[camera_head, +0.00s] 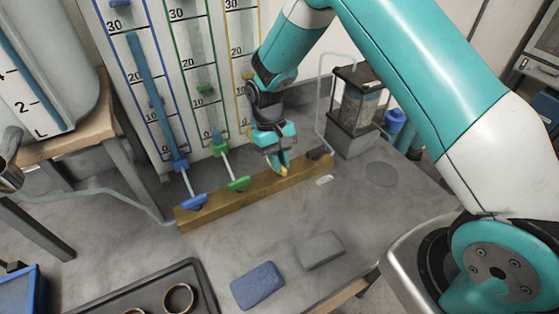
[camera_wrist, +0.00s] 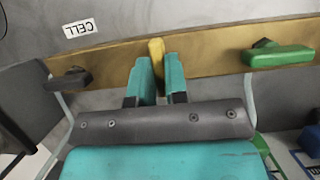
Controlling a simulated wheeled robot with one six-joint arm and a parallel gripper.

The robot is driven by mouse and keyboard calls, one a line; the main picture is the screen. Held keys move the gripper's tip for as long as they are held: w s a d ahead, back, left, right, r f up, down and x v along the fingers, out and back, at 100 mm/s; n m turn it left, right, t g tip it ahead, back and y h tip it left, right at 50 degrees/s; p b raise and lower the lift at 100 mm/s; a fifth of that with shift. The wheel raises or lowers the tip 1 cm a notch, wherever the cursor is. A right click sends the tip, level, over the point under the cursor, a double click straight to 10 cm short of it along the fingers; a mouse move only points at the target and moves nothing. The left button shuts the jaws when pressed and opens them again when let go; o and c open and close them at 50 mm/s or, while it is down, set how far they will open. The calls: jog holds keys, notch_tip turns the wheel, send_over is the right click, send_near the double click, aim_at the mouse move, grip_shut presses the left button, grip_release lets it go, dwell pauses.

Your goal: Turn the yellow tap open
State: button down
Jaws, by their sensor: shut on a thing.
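The yellow tap (camera_head: 283,170) is on the wooden bar (camera_head: 221,204), to the right of the green tap (camera_head: 238,184). My gripper (camera_head: 276,163) reaches down to it from above, and its fingers hide part of the tap. In the wrist view the yellow tap (camera_wrist: 156,50) shows between the two teal fingertips (camera_wrist: 159,73), which are shut on it. Its handle there points across the bar, roughly in line with the fingers. The yellow-framed gauge (camera_head: 240,40) behind is partly hidden by my arm.
A blue tap (camera_head: 194,202) is at the bar's left end, and a dark tap (camera_head: 319,154) at its right end. A lantern-like device (camera_head: 358,105) stands behind right. A blue sponge (camera_head: 257,286), a grey block (camera_head: 320,250) and a dark tray (camera_head: 150,292) lie in front.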

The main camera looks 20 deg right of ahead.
dwell(0.4)
jog(key=c, duration=1.1)
grip_release()
jog(key=shift+c, duration=0.2)
notch_tip(320, 180, up, 20)
jog(key=b, duration=0.3)
